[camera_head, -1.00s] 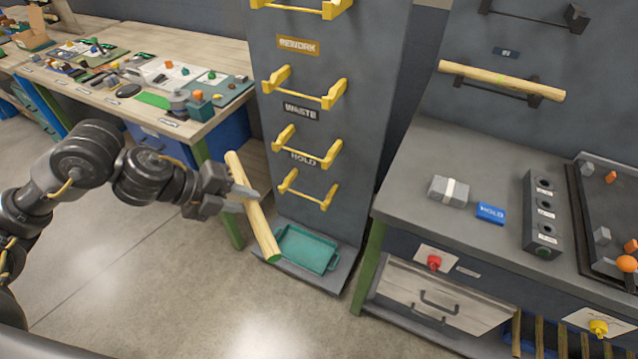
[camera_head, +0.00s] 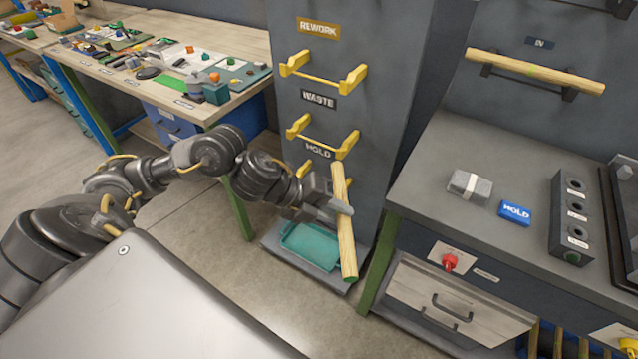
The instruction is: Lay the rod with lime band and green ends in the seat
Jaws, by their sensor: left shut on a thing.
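My left gripper (camera_head: 336,207) is shut on the middle of a pale wooden rod (camera_head: 347,240). The rod is tilted close to upright, and its lower end is green. No lime band shows on it; the part in the jaws is hidden. It is in front of the grey rack panel (camera_head: 375,130), which carries pairs of yellow hooks under the labels REWORK, WASTE and HOLD. The lower hooks (camera_head: 310,168) are partly hidden behind the rod and gripper. A second rod (camera_head: 500,62) with a faint green middle lies on dark hooks under the label IN. My right gripper is not in view.
A teal tray (camera_head: 312,246) sits at the panel's foot, just behind the held rod. The grey bench (camera_head: 425,200) on the right bears a strapped grey block (camera_head: 469,187), a blue HOLD block (camera_head: 515,212) and a holed block (camera_head: 570,215). A cluttered table (camera_head: 240,45) is at left.

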